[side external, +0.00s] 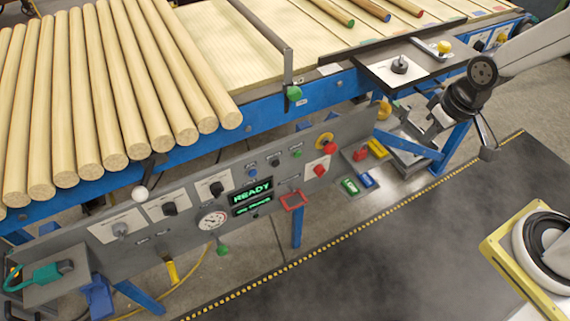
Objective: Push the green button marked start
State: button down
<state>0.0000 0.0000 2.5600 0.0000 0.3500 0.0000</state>
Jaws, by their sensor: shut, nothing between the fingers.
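A small green button (297,153) sits on the upper right part of the grey sloping control panel (185,236). The label by it is too small to read, so I cannot confirm the start marking. My gripper (424,133) is shut and empty, to the right of the panel and well apart from the button. It hangs near the right end of the blue conveyor frame, angled down and left.
A blue button (252,169), a black knob (275,161) and red buttons (320,170) lie near the green one. A red square frame (293,200) juts out below. A green knob (293,93) hangs above. Wooden rods (120,90) lie on the conveyor.

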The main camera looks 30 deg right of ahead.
aim_at(297, 154)
jog(key=w+a+f+n+t+y, duration=0.1)
jog(key=w+a+f+n+t, duration=0.1)
jog(key=w+a+f, duration=0.3)
jog(key=w+a+f+n+t, duration=0.2)
jog(key=w+f, duration=0.4)
jog(key=w, duration=0.1)
jog(key=a+f+n+t+y, duration=0.1)
jog(key=a+f, duration=0.2)
jog(key=f, duration=0.3)
jog(key=a+f+n+t+y, duration=0.1)
jog(key=a+f+n, duration=0.1)
jog(key=a+f, duration=0.2)
jog(key=shift+w+a+f+n, duration=0.3)
jog(key=shift+w+f, duration=0.15)
jog(key=shift+f, duration=1.3)
jog(key=shift+w+d, duration=0.1)
jog(key=shift+w, duration=0.05)
jog(key=w, duration=0.8)
jog(key=shift+w, duration=0.25)
